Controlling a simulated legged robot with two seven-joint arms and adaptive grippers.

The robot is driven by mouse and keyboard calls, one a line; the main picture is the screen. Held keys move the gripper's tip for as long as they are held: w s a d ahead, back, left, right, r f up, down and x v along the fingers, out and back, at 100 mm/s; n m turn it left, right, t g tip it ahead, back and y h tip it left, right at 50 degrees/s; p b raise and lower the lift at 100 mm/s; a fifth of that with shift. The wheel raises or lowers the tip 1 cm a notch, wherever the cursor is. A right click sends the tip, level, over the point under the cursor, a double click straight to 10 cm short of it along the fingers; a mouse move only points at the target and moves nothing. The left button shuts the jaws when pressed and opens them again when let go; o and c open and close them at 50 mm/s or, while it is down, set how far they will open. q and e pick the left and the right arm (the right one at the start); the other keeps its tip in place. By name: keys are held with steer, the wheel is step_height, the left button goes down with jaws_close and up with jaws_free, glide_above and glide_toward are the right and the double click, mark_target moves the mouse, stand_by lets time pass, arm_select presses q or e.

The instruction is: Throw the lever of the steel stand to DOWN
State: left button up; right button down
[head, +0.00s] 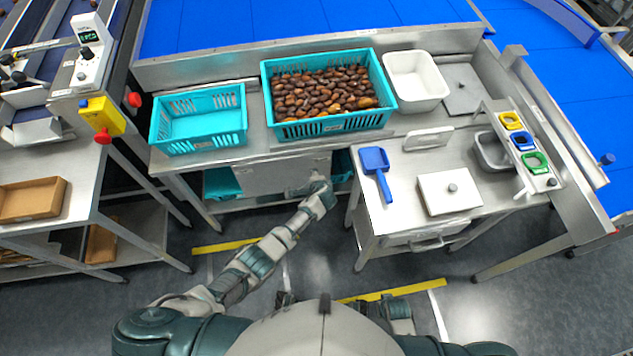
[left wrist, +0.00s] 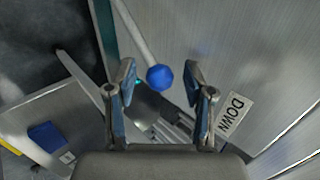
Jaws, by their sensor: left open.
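In the left wrist view a pale lever rod (left wrist: 137,35) comes in from the top and ends in a blue ball knob (left wrist: 160,77). The knob shows between the two fingers of my left gripper (left wrist: 161,82), which is open, with a gap on each side. I cannot tell how far beyond the fingertips it lies. A DOWN plate (left wrist: 234,113) is fixed on the brushed steel of the stand (left wrist: 260,55), right of the knob. In the head view my left gripper (head: 317,187) is at the steel panel (head: 265,175) below the crates; the lever is not distinguishable there.
A teal crate of dates (head: 325,128) and an empty teal crate (head: 200,147) stand above my left arm. A steel side table (head: 405,205) with a blue scoop (head: 376,170) and lidded box stands to the right. Floor between the tables is open.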

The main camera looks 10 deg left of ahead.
arm_select(q)
steer(key=v, duration=1.1)
steer(key=shift+s+d+r, duration=0.1)
arm_select(e)
steer(key=shift+w, duration=0.1)
arm_select(q)
steer(key=s+a+f+n+g+h+p, duration=0.1)
steer(key=s+a+f+n+g, duration=0.2)
steer(key=s+f, duration=0.6)
steer(key=s+a+f+n+g+h+p, duration=0.1)
steer(key=s+a+f+n+g, duration=0.15)
steer(key=s+a+f, duration=0.45)
steer(key=s+a+f+n, duration=0.2)
steer(key=s+f, duration=0.1)
steer(key=s, duration=0.4)
steer(key=s+a+f+n+g, duration=0.1)
steer(key=s+a+f+n, duration=0.1)
steer(key=s, duration=0.5)
steer(key=s+a+f+n, duration=0.3)
steer(key=s, duration=0.4)
steer(key=shift+f+h, duration=0.3)
steer(key=shift+h, duration=0.1)
arm_select(e)
steer(key=s+f, duration=0.3)
steer(key=f, duration=0.2)
steer(key=shift+s+d, duration=0.15)
steer(key=shift+f, duration=0.1)
